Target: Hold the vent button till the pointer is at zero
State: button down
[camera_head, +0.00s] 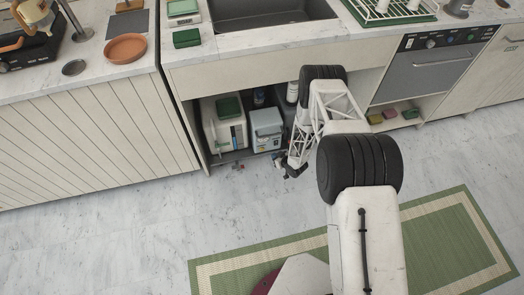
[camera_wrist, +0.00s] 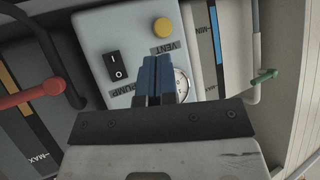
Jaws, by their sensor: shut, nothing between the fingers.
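In the wrist view the yellow vent button (camera_wrist: 162,27) is on a pale box (camera_wrist: 92,28), with a VENT label beside it. The round white gauge (camera_wrist: 184,84) is partly hidden behind my fingers, and its pointer cannot be read. My gripper (camera_wrist: 156,60) is shut and empty, its blue fingertips just short of the VENT label and apart from the button in the picture. A black rocker switch (camera_wrist: 116,66) marked PUMP is to the left. In the head view the light blue box (camera_head: 267,128) stands in the under-sink cupboard, with my gripper (camera_head: 287,168) low at the opening.
A red handle (camera_wrist: 32,97) is left of the box in the wrist view, and a green-tipped handle (camera_wrist: 264,75) is to the right. A green mat (camera_head: 450,240) lies on the open floor.

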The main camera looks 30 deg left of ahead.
aim_at(262, 149)
jog(key=s+f+g+y, duration=0.1)
jog(key=s+f, duration=0.4)
jog(key=s, duration=0.1)
jog(key=shift+a+f+g, duration=0.2)
jog(key=shift+a+g, duration=0.1)
jog(key=shift+a, duration=0.1)
jog(key=w+a, duration=0.6)
dwell(0.6)
jog(key=shift+w+a, duration=0.7)
jog(key=shift+a, duration=0.05)
dwell(4.0)
